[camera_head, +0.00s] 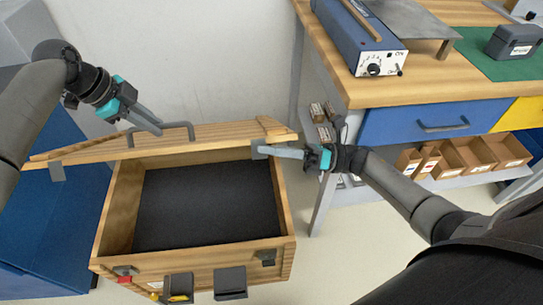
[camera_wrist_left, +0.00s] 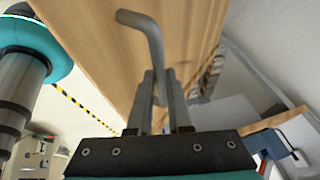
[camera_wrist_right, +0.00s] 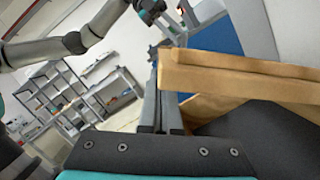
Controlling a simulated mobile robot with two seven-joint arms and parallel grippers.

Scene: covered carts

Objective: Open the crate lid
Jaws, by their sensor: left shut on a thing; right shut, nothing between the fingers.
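The wooden crate (camera_head: 200,262) stands open in the head view, with its dark-lined inside (camera_head: 205,205) showing empty. Its lid (camera_head: 90,150) is raised and tilted along the crate's far side. My left gripper (camera_head: 157,129) is shut on the lid's grey bent handle (camera_head: 178,126). The left wrist view shows the handle (camera_wrist_left: 145,25) running down between the fingers.
Latches (camera_head: 230,282) sit on the crate's front. A workbench (camera_head: 375,92) with a blue device (camera_head: 355,35) stands to the right, its lower shelf holding cardboard boxes (camera_head: 465,158). A blue surface (camera_head: 45,225) lies left of the crate. Floor is clear between crate and bench.

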